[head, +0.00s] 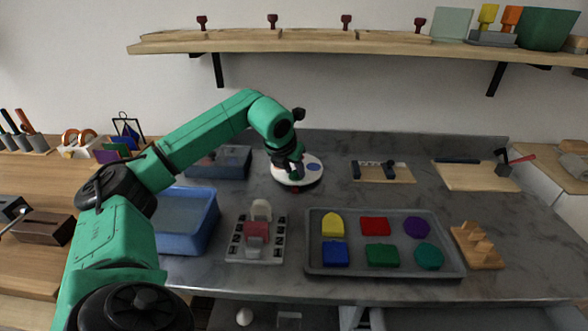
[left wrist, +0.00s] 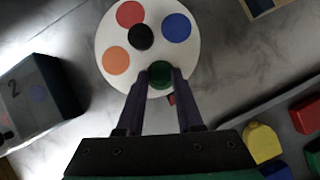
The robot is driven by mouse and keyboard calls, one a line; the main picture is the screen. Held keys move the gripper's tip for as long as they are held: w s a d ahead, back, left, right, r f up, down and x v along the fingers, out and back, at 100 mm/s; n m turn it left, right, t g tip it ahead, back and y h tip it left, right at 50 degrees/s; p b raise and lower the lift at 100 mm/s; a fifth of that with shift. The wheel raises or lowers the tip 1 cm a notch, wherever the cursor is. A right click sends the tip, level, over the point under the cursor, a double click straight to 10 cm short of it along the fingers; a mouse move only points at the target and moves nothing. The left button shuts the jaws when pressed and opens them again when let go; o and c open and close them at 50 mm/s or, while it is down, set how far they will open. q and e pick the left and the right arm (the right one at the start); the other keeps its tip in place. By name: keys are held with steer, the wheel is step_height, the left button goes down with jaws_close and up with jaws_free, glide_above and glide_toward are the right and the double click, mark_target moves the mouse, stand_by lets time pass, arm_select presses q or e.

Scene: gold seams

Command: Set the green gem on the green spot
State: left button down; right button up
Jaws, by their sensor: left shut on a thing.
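A round white disc (head: 311,181) lies on the grey counter under my left gripper (head: 297,172). In the left wrist view the disc (left wrist: 116,74) shows a red spot (left wrist: 130,14), a blue spot (left wrist: 176,28), an orange spot (left wrist: 116,61) and a black round patch (left wrist: 141,36). The green gem (left wrist: 160,75) is between the fingers of my left gripper (left wrist: 160,72), which is shut on it, over the disc's near edge. I cannot tell whether the gem touches the disc.
A grey tray (head: 328,284) with several coloured blocks lies in front right of the disc. A blue bin (head: 186,243) and a dark box (head: 226,161) stand to the left. A small red thing (left wrist: 172,99) is by the disc's edge.

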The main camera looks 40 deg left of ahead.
arm_select(q)
steer(key=c, duration=0.5)
jaws_free()
steer(key=shift+c, duration=0.2)
steer(key=v, duration=1.2)
